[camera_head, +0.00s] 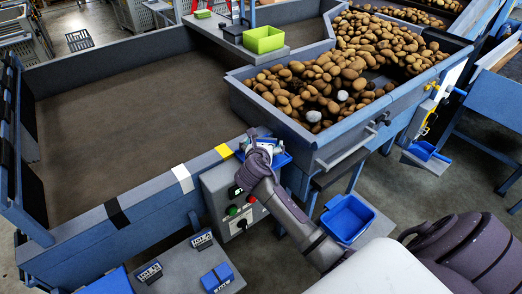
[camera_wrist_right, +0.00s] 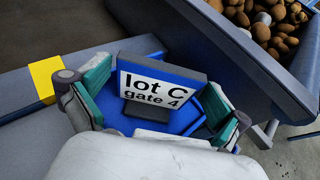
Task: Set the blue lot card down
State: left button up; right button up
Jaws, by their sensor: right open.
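The blue lot card (camera_wrist_right: 160,85) has a white face reading "lot C gate 4". In the right wrist view it stands upright, leaning slightly back, with a dark foot over a blue tray (camera_wrist_right: 212,103). My right gripper (camera_wrist_right: 163,112) is open, with one teal-padded finger on each side of the card and visible gaps between. In the head view my right gripper (camera_head: 262,148) is over the small blue tray (camera_head: 283,159) at the bin's corner, and hides most of the card. My left gripper is not in view.
A control box (camera_head: 237,207) with buttons sits below my right gripper. Black, white and yellow tape (camera_head: 224,151) marks the rim of the empty bin (camera_head: 120,95). Potatoes (camera_head: 345,65) fill the grader. More cards (camera_head: 202,240) stand on a low grey table; a blue bin (camera_head: 347,218) is nearby.

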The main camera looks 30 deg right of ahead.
jog(key=v, duration=1.1)
jog(key=shift+b, duration=0.45)
jog(key=shift+s, duration=0.15)
jog(key=a+f+m+t+y, duration=0.1)
jog(key=a+f+m+y, duration=0.7)
jog(key=f, duration=0.4)
jog(key=s+a+f+m+g, duration=0.15)
jog(key=s+f+m, duration=0.3)
jog(key=f, duration=0.65)
jog(key=s+a+f+m+g, duration=0.1)
jog(key=s+f+m+g, duration=0.3)
jog(key=f, duration=0.6)
jog(key=s+d+f+m+g, duration=0.1)
jog(key=s+f+m, duration=0.2)
jog(key=s+f, duration=0.4)
jog(key=s+d+f+m+g, duration=0.1)
jog(key=s+f, duration=0.6)
jog(key=s, duration=1)
jog(key=s+d+f+m+g+y, duration=0.1)
jog(key=s+f+m, duration=0.4)
jog(key=s, duration=0.7)
notch_tip(320, 180, down, 3)
jog(key=shift+d+r+g, duration=0.25)
jog(key=shift+d+g, duration=0.05)
jog(key=shift+g, duration=0.55)
